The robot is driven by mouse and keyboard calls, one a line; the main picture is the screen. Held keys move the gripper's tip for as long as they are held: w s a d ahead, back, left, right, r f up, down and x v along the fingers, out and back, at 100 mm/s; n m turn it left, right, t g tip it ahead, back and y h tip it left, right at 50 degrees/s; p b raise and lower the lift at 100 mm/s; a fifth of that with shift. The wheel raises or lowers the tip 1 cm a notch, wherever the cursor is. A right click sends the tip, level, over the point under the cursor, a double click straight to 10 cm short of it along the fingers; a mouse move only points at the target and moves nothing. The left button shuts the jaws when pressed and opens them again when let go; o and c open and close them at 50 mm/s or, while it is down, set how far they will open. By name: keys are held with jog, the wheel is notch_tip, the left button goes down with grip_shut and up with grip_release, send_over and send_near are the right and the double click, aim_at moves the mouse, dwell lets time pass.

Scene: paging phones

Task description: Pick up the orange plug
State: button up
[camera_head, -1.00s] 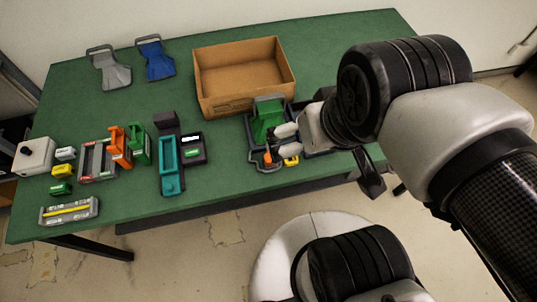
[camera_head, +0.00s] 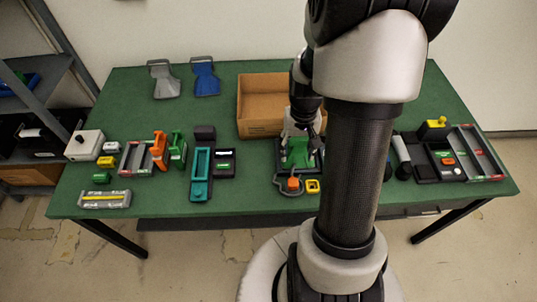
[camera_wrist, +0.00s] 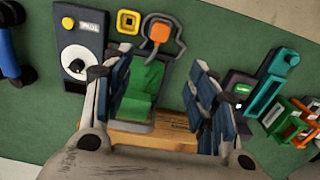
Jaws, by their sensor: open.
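The orange plug (camera_head: 293,184) lies at the end of a grey cord near the front of the green table, just in front of a green phone (camera_head: 298,151) in a dark base. In the wrist view the orange plug (camera_wrist: 159,33) is near the top middle, with the grey cord curving around it. My gripper (camera_head: 303,128) is over the back of the green phone, behind the plug. In the wrist view my gripper (camera_wrist: 160,85) has its fingers apart with the green phone seen between them. The plug is beyond the fingertips, outside the grip.
A yellow square piece (camera_head: 313,186) lies right of the plug. A cardboard box (camera_head: 262,128) stands behind the phone. A teal phone (camera_head: 201,174) and other phones stand left. My arm hides part of the table's right side.

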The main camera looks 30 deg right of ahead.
aim_at(293, 180)
notch_tip(293, 180, down, 18)
jog(key=b, duration=0.5)
jog(key=shift+r+b, duration=0.2)
jog(key=shift+b, duration=0.2)
jog(key=shift+s, duration=0.1)
jog(key=shift+r, duration=0.1)
jog(key=shift+c, duration=0.5)
jog(key=c, duration=1.1)
jog(key=shift+o, duration=0.2)
